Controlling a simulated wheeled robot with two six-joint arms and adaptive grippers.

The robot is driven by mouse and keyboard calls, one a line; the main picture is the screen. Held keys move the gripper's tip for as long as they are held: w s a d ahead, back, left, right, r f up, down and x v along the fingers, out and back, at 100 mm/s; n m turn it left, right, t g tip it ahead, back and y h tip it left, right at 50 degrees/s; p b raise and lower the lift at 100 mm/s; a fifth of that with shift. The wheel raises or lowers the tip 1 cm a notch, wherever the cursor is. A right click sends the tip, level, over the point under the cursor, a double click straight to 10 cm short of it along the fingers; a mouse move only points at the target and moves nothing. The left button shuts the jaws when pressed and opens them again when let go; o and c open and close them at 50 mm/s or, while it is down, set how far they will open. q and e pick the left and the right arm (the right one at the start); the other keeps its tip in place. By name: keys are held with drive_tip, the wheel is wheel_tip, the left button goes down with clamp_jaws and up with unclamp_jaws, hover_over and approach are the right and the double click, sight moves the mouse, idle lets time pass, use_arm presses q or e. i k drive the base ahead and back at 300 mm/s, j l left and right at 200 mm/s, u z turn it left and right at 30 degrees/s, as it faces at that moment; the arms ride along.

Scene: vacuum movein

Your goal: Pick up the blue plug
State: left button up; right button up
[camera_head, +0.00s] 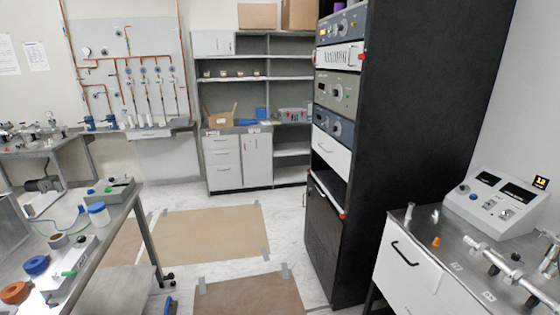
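No object is clearly recognisable as the blue plug. A blue round piece (36,266) sits on the left bench (122,220), just behind an orange round piece (15,292). A small blue object (170,304) shows low at the bottom edge, partly cut off. Blue items (261,113) also stand on the counter of the back shelf. I cannot tell which of these, if any, is the plug. Neither of my grippers is in view.
A tall black rack (420,120) stands right of centre. A white cabinet bench (415,270) with a control box (495,200) and metal tubing (500,265) is at right. The floor between holds taped brown sheets (215,235) and is mostly clear.

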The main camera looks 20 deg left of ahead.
sight(82, 209)
drive_tip(key=i+j+u, duration=0.4)
drive_tip(key=i, duration=0.3)
drive_tip(key=i+u, duration=0.4)
drive_tip(key=i, duration=0.25)
drive_tip(key=i+l+u, duration=0.2)
drive_tip(key=i+u, duration=0.2)
drive_tip(key=i, duration=0.3)
drive_tip(key=i+u, duration=0.4)
drive_tip(key=i+l+u, duration=0.15)
drive_tip(key=i+u, duration=0.25)
drive_tip(key=i+l+u, duration=0.25)
drive_tip(key=u, duration=0.15)
drive_tip(key=i+l+u, duration=0.4)
drive_tip(key=k+j, duration=0.1)
